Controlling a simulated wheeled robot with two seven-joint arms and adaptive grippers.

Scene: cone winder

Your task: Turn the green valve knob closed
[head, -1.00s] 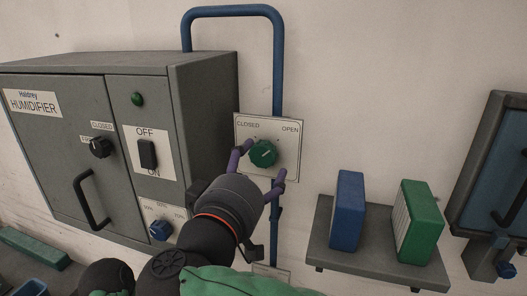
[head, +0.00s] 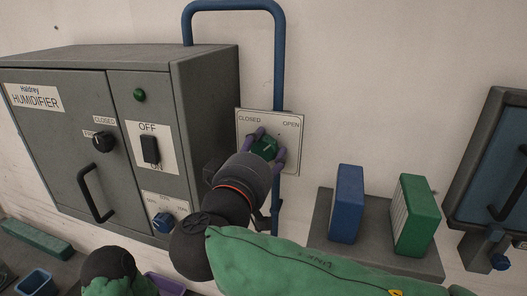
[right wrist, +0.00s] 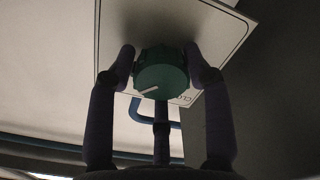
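The green valve knob (head: 264,148) sits on a white plate (head: 290,150) marked CLOSED at upper left and OPEN at upper right. My right gripper (head: 269,146) reaches up to it, with one purple finger on each side of the knob. In the right wrist view the knob (right wrist: 161,72) lies between the two fingertips (right wrist: 162,62), which appear to touch its sides. A pale pointer line shows on the knob, pointing lower left in that view. The gripper partly hides the knob and plate in the head view. My left gripper is not in view.
A grey humidifier cabinet (head: 190,110) stands close left of the plate, with switches and a handle. A blue pipe (head: 279,60) runs behind the plate. A shelf (head: 370,255) with a blue block (head: 346,205) and a green block (head: 414,215) is at right.

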